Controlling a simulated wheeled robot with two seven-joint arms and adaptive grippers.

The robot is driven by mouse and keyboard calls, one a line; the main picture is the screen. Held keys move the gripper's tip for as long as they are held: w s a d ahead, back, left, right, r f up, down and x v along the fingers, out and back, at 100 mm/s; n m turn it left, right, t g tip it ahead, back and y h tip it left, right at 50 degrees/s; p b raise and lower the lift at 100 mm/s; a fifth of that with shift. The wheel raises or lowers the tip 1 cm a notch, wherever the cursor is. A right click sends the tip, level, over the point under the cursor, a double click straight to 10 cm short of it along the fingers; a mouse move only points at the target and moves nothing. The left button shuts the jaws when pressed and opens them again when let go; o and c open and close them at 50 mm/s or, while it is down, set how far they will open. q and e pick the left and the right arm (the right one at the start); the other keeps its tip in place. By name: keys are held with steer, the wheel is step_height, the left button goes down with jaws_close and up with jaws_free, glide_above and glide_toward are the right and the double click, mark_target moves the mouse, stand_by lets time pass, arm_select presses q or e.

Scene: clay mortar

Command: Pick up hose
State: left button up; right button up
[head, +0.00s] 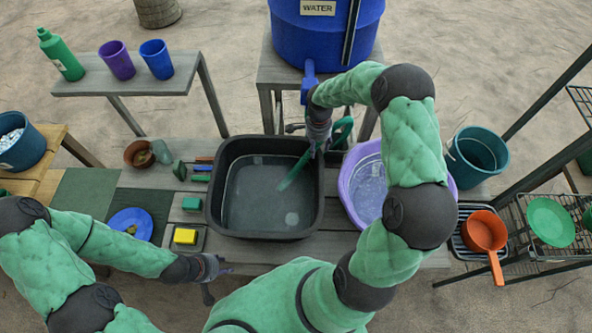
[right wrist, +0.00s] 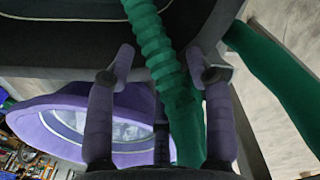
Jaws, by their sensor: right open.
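The green ribbed hose (head: 295,170) hangs over the black basin (head: 216,170), its lower end inside the basin. A bend of it shows beside my right gripper (head: 318,148). In the right wrist view, the hose (right wrist: 160,60) passes between the fingers of my right gripper (right wrist: 168,72). Those fingers stand apart, with a visible gap on the left side of the hose. My left gripper (head: 219,283) is low in the head view, in front of the basin and away from the hose. Its fingers look apart and empty.
A purple basin (head: 348,190) stands right of the black one. The blue water barrel (head: 290,30) is behind. A yellow sponge (head: 185,236) and blue plate (head: 131,222) lie left. An orange dipper (head: 484,231) and teal bucket (head: 478,153) are right.

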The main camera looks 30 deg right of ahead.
steer(key=shift+f, duration=0.2)
steer(key=c, duration=0.9)
steer(key=shift+r, duration=0.1)
